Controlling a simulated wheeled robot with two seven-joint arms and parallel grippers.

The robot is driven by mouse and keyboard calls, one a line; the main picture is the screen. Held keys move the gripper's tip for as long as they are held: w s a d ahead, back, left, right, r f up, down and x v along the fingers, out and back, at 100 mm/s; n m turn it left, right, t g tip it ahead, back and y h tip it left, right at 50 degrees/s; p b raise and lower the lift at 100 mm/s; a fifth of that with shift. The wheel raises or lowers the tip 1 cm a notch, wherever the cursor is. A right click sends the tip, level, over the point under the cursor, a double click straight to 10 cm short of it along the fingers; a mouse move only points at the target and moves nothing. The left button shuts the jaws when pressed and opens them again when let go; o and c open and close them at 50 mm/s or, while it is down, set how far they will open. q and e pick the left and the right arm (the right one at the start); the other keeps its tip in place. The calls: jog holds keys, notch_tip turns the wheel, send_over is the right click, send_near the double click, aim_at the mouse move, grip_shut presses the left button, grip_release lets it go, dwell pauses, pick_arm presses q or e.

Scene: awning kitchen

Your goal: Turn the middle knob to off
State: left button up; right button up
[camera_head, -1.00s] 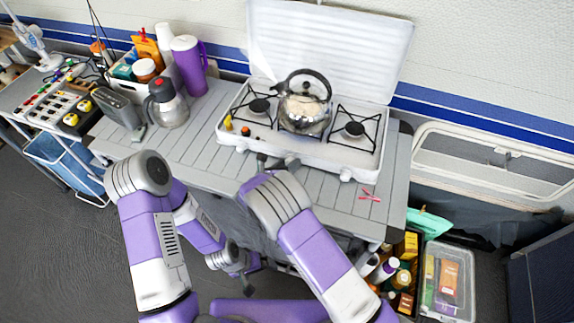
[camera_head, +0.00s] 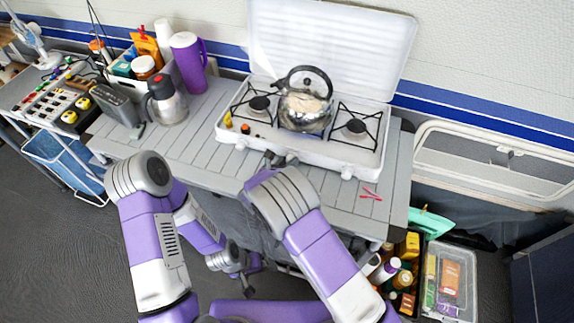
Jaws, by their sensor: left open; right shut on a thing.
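A white two-burner stove (camera_head: 325,148) stands on the slatted table with its lid up. Small pale rounded parts, which look like knobs, show on its front at the left (camera_head: 241,146) and the right (camera_head: 346,174). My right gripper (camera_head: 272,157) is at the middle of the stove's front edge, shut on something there. The middle knob is hidden by the gripper and wrist, so its angle cannot be told. My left gripper (camera_head: 248,286) is low in front of the table, open, small in view and away from the stove.
A steel kettle (camera_head: 305,105) sits at the stove's middle back. A grey jug (camera_head: 167,105) and purple pitcher (camera_head: 188,64) stand left on the table (camera_head: 190,140). A red item (camera_head: 371,193) lies at the right front. Crates (camera_head: 447,283) stand on the floor at right.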

jog(key=m+y+b, duration=0.1)
jog(key=b, duration=0.2)
jog(key=m+y+b, duration=0.1)
jog(key=m+b, duration=0.1)
jog(key=b, duration=0.2)
jog(key=m+t+y+b, duration=0.1)
jog(key=b, duration=0.3)
jog(key=shift+d+f+m, duration=0.15)
jog(key=shift+d+m, duration=0.15)
jog(key=shift+d, duration=0.05)
jog(key=shift+r+m+y+b, duration=0.2)
jog(key=shift+m+y+b, duration=0.1)
jog(key=shift+b, duration=0.7)
jog(key=o, duration=1)
jog(key=shift+r, duration=0.1)
jog(key=shift+o, duration=0.2)
jog(key=shift+w, duration=0.1)
jog(key=shift+a, duration=0.1)
